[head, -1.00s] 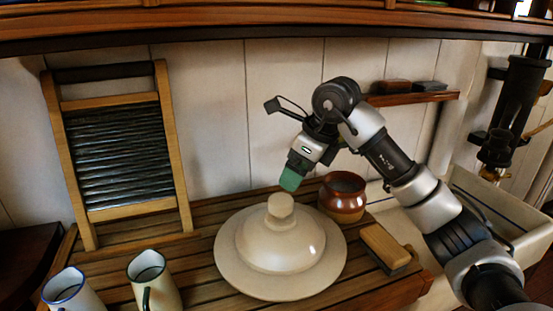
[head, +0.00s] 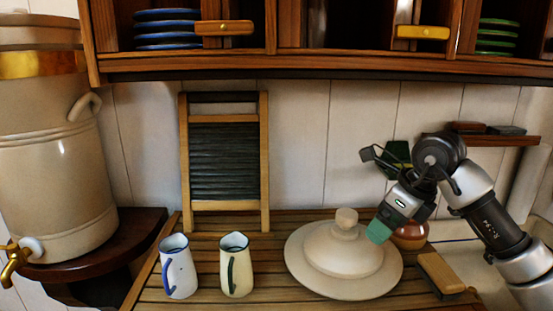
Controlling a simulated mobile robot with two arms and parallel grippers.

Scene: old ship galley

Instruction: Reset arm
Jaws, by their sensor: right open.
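My right gripper (head: 379,231) is in the head view at the right, its green fingertips pointing down beside the knob of a cream lid (head: 320,271). It is open, and I see nothing held in it. The lid lies on the slatted wooden counter (head: 265,297), its knob upright. Whether the fingertips touch the lid I cannot tell. My left gripper is not in view.
Two enamel jugs, one blue-trimmed (head: 178,268) and one green-trimmed (head: 236,266), stand left of the lid. A washboard (head: 224,160) leans on the wall. A brown pot (head: 411,237) and a brush (head: 439,272) are at right. A large urn (head: 62,160) stands at left.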

